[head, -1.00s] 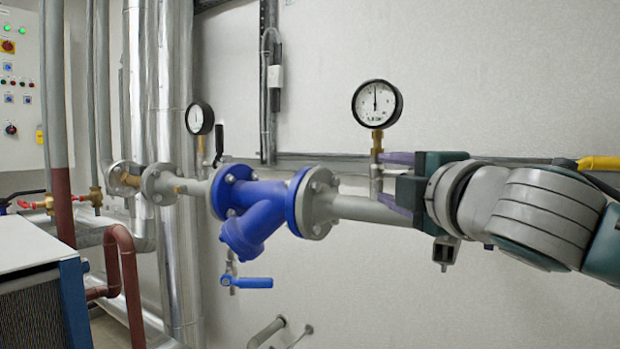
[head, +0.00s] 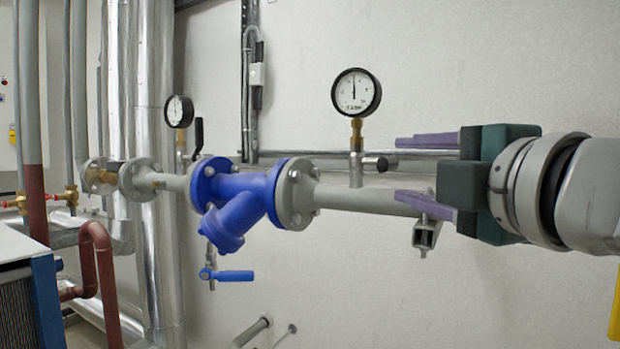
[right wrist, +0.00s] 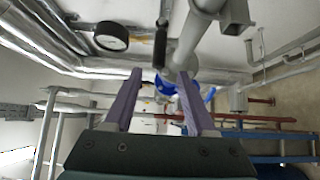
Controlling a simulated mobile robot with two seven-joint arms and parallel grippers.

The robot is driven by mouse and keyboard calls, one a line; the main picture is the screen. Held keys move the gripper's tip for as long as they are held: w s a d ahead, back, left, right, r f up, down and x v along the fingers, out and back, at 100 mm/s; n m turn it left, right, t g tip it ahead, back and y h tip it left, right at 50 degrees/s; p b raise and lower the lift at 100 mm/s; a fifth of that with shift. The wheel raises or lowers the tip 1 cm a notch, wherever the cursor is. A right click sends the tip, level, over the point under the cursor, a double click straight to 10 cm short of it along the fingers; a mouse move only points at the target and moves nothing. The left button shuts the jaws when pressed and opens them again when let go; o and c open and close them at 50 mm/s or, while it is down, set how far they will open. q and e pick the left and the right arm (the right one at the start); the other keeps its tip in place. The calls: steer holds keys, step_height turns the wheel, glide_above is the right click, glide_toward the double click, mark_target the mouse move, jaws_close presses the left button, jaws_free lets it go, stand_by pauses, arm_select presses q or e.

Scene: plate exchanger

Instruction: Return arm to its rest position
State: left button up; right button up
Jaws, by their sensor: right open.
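My right gripper (head: 398,168) is at the right of the head view, its two purple fingers spread apart one above the other. It is open and empty, pointing left. The fingertips are just right of the small valve (head: 374,164) under the near pressure gauge (head: 356,92). The lower finger overlaps the grey pipe (head: 375,199) in the picture; I cannot tell whether they touch. In the right wrist view both fingers (right wrist: 160,73) show apart with nothing held between them. My left gripper is not in view.
A blue strainer (head: 240,200) sits in the pipe run, with a blue-handled valve (head: 232,276) below it. A second gauge (head: 179,111) stands farther left. Tall silver pipes (head: 157,250) and a blue-framed unit (head: 45,300) are at the left. The wall at upper right is bare.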

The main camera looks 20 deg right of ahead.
steer(key=shift+s, duration=0.2)
stand_by(0.3)
steer(key=s+a+f+m+g, duration=0.1)
steer(key=s+f+m+g, duration=0.35)
steer(key=f, duration=0.45)
steer(key=s+f+m+g, duration=0.4)
steer(key=s+f+m, duration=0.1)
steer(key=f, duration=0.4)
steer(key=s+a+f+m+g+y, duration=0.1)
steer(key=s+a+f+m+g, duration=0.35)
steer(key=s+f, duration=0.6)
steer(key=s+r+m+g+p, duration=0.1)
steer(key=s+r+p, duration=0.2)
steer(key=r+p, duration=2.9)
steer(key=shift+r+g+y, duration=0.3)
steer(key=shift+r+y, duration=0.1)
steer(key=shift+r, duration=0.2)
